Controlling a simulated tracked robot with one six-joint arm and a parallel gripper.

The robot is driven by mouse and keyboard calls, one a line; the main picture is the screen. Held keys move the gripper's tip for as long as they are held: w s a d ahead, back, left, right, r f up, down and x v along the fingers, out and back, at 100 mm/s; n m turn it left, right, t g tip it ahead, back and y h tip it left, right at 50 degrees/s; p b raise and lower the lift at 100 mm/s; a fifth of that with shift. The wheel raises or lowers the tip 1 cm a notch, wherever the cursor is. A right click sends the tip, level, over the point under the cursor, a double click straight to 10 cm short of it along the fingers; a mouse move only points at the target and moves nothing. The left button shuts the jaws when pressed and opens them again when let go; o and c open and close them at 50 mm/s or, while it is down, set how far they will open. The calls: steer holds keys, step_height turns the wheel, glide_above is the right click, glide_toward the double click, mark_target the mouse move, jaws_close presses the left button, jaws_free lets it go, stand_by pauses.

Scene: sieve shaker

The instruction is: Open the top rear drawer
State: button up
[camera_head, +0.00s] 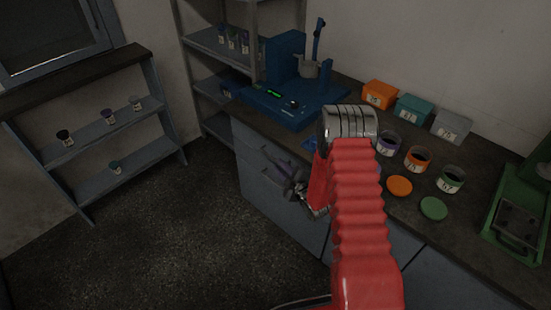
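The grey-blue drawer fronts (255,172) stand under the dark counter, left of my arm. The top rear drawer (247,137) is the upper front at the far end, below the blue machine; it looks closed. A dark handle shows near its right part, partly covered by my gripper. My gripper (285,175) is at the end of my red arm, in front of the drawer fronts and close to the upper handle. I cannot tell whether it touches the handle. Its fingers are small and dark, so their opening is unclear. My arm hides the drawer fronts further right.
On the counter are a blue machine (290,85), small boxes such as the orange box (380,94), several jars, an orange lid (399,186), a green lid (433,208) and a green machine (520,210). A shelf unit (95,130) stands left. The floor (150,235) between is clear.

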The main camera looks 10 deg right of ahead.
mark_target(272, 157)
steer(key=x, duration=0.7)
steer(key=shift+w+a+f, duration=0.1)
steer(key=shift+w, duration=0.2)
steer(key=shift+c, duration=0.4)
jaws_close()
